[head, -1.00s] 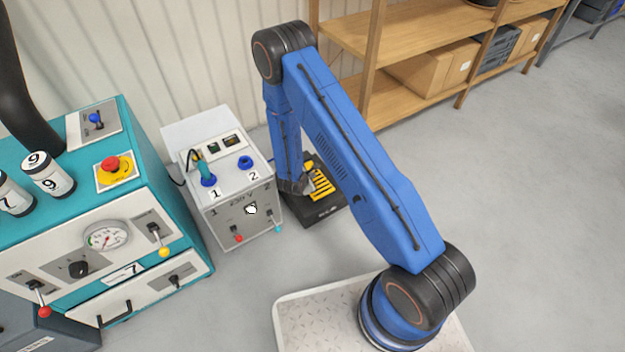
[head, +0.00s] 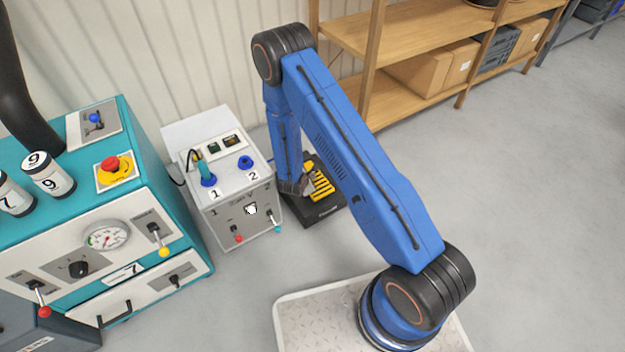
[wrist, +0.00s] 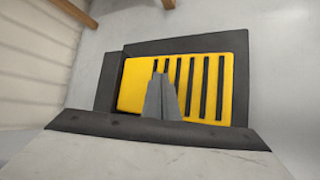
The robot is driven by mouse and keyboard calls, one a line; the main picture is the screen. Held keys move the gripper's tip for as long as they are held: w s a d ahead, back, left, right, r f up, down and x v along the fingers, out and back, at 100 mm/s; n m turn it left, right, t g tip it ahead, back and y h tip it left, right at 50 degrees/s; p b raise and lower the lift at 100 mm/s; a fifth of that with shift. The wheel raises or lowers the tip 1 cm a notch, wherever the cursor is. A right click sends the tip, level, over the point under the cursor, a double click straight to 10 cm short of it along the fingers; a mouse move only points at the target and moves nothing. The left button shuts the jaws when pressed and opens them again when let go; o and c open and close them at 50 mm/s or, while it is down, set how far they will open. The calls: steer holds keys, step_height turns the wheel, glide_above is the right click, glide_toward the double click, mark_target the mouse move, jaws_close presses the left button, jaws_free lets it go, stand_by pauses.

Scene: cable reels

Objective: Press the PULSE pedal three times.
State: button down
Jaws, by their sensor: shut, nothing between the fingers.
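The pedal (head: 322,186) is a yellow plate with black slots in a black housing on the floor, beside the white 230 V box. The wrist view shows the yellow plate (wrist: 209,90) close up, framed by dark edges. My gripper (wrist: 162,85) is shut and empty, its fingertips over the left part of the plate; whether they touch it I cannot tell. In the head view my gripper (head: 308,188) is low at the pedal's left side, partly hidden by my arm. The lettering on the housing is too small to read.
The white box (head: 230,210) with sockets 1 and 2 stands just left of the pedal. A teal machine (head: 140,180) with levers and a red button is further left. A wooden shelf (head: 410,75) stands behind. The floor at right is clear.

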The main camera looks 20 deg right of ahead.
steer(key=shift+f, duration=0.95)
stand_by(1.0)
steer(key=shift+r, duration=1.65)
steer(key=shift+r, duration=0.1)
steer(key=shift+r, duration=2.4)
steer(key=shift+r, duration=0.1)
stand_by(0.4)
step_height(320, 180, up, 4)
steer(key=shift+f, duration=0.2)
steer(key=shift+f, duration=0.15)
